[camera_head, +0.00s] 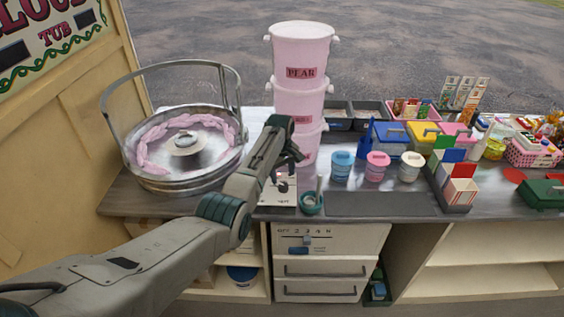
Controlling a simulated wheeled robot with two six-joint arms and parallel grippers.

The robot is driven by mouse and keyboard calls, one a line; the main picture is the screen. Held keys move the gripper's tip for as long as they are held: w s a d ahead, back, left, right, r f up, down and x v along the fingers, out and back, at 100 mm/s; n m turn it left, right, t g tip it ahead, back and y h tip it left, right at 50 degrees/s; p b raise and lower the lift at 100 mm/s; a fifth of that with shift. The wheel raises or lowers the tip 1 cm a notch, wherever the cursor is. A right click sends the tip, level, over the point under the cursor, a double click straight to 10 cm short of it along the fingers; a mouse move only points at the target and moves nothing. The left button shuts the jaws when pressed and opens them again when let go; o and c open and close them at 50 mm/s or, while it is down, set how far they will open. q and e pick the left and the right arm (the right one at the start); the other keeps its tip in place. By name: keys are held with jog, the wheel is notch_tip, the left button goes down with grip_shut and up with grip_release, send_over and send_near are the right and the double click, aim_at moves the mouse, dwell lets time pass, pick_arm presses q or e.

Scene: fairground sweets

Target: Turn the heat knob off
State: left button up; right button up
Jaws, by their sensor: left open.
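A small white control box (281,199) stands on the counter between the floss machine and the tubs. A dark round knob (283,187) shows on it, partly hidden by my left arm, and its setting is too small to read. My left gripper (299,157) is open and empty, just above and behind the box, in front of the pink stacked tubs. I cannot tell whether it touches anything. Below the counter, a drawer unit's panel (340,236) carries a numbered scale and a blue slider (305,241). Which control is the heat knob is unclear. My right gripper is out of view.
The floss machine (183,175), with pink floss and a tall metal hoop, stands left. A teal pot (311,203) sits beside the box. Stacked pink tubs (301,50) rise behind. Lidded cups (376,167) stand right; the dark mat (378,205) is clear.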

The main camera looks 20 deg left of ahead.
aim_at(282, 186)
pick_arm(q)
notch_tip(282, 186, up, 6)
jog(key=b, duration=0.1)
jog(key=shift+s, duration=0.15)
dwell(0.5)
